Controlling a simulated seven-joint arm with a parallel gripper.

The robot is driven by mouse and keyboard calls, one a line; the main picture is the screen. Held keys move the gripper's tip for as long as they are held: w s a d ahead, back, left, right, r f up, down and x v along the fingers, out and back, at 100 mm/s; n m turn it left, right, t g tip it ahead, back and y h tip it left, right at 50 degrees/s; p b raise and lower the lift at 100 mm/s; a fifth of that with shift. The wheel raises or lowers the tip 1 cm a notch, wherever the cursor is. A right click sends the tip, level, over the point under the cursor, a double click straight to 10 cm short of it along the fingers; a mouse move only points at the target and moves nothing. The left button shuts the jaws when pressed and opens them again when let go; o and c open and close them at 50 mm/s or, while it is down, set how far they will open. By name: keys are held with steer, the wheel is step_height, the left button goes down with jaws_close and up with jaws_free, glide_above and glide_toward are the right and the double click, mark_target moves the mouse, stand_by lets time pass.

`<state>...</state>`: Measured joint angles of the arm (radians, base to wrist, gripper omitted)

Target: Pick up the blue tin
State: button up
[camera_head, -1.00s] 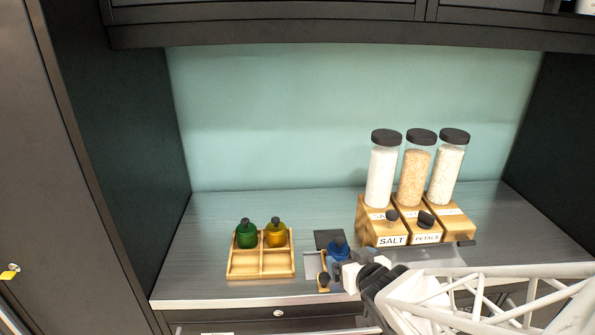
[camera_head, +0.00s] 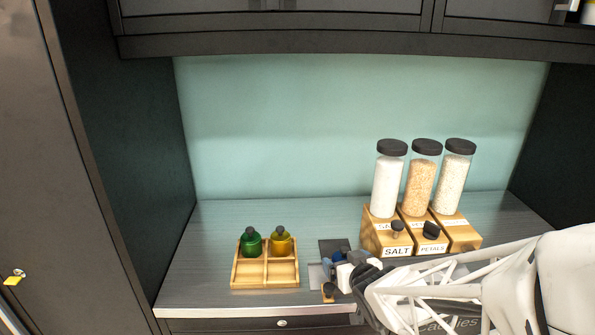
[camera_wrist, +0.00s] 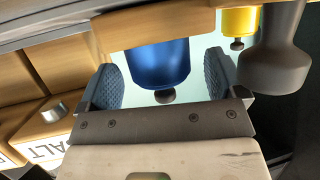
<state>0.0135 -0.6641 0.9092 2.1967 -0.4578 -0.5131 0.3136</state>
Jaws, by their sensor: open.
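The blue tin (camera_head: 338,256) is on the counter to the right of the tray, mostly hidden by my gripper (camera_head: 334,267) in the head view. In the wrist view the blue tin (camera_wrist: 158,65), with its dark knob, shows between the two fingers of my gripper (camera_wrist: 165,84). The fingers are apart, one on each side of it, with gaps visible. I cannot tell how far down they reach along it.
A wooden tray (camera_head: 266,285) holds a green tin (camera_head: 251,243) and a yellow tin (camera_head: 281,243) in its back compartments. Wooden dispensers (camera_head: 396,240) with tall jars stand close on the right.

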steer(key=shift+w, duration=0.15)
stand_by(0.4)
steer(key=c, duration=1.1)
